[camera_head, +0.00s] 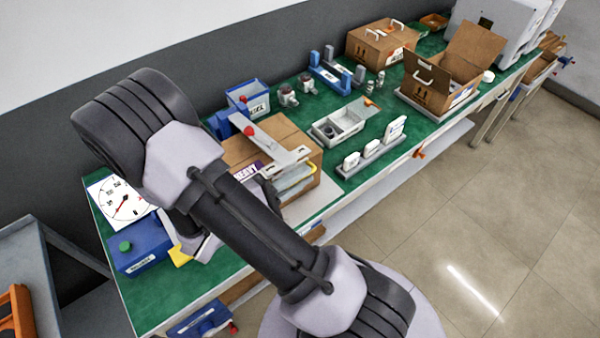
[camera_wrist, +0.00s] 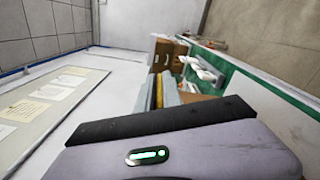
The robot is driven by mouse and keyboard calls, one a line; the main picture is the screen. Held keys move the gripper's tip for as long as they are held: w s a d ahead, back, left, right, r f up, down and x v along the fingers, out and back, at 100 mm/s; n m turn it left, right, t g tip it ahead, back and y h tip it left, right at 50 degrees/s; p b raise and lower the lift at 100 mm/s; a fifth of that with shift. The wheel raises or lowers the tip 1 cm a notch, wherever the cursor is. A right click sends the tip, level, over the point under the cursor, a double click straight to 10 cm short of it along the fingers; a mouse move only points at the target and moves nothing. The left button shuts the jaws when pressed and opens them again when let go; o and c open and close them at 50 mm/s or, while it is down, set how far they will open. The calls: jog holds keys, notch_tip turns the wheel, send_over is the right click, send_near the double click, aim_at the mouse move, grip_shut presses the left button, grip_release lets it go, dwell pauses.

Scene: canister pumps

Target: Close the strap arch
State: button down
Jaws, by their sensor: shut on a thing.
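The strap arch (camera_head: 272,147) is a pale grey flat bar with a crosspiece, lying over the top of a cardboard box (camera_head: 238,156) marked HEAVY. A red knob (camera_head: 248,130) sits near its far end. My gripper is largely hidden behind my own arm in the head view, close to the near left end of the crosspiece. In the wrist view my gripper (camera_wrist: 165,122) fills the bottom as a grey body with a dark edge. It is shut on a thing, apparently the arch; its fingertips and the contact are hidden.
A blue bin (camera_head: 248,98) and a grey tray (camera_head: 340,122) stand beyond the box. White blocks on a rack (camera_head: 372,150) line the front edge. A blue box with a green button (camera_head: 138,246) and a dial (camera_head: 124,202) are at the left. An open carton (camera_head: 455,75) is farther right.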

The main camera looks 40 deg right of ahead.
notch_tip(320, 180, down, 7)
jog(key=m+b, duration=0.1)
jog(key=b, duration=0.3)
jog(key=shift+s, duration=0.1)
jog(key=c, duration=1.5)
grip_release()
jog(key=shift+r, duration=0.1)
